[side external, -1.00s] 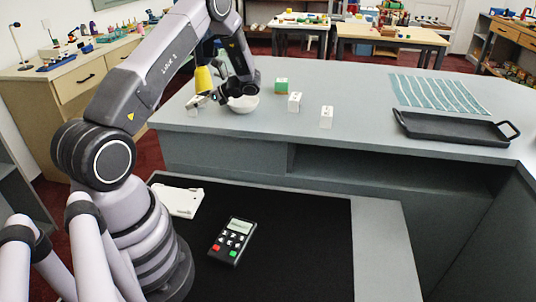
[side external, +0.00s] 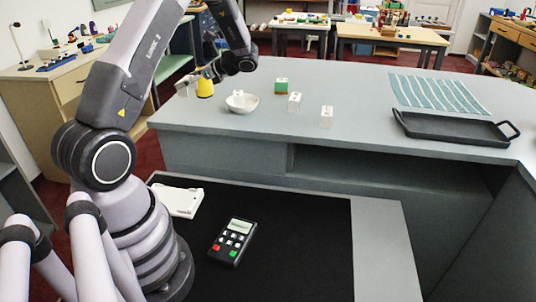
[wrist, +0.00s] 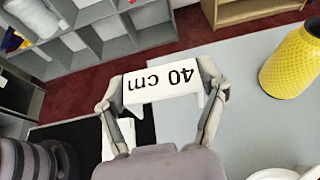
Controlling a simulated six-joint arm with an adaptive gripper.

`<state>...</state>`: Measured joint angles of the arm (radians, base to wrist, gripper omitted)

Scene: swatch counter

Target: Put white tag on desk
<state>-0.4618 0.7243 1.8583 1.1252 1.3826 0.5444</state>
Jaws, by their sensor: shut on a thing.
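The white tag (wrist: 152,86) is a folded white piece with "40 cm" printed on it, upside down in the wrist view. My gripper (wrist: 163,88) is shut on it, one finger at each end. In the side view my gripper (side external: 208,74) is above the back left of the grey counter (side external: 360,142), beside the yellow vase (side external: 205,87); the tag is small there. A lower desk with a black top (side external: 298,245) lies in front of the counter.
A white bowl (side external: 242,104) stands near the vase. A black tray (side external: 455,130) and striped cloth (side external: 438,94) are at right. A keypad terminal (side external: 232,242) and white item (side external: 180,200) lie on the desk.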

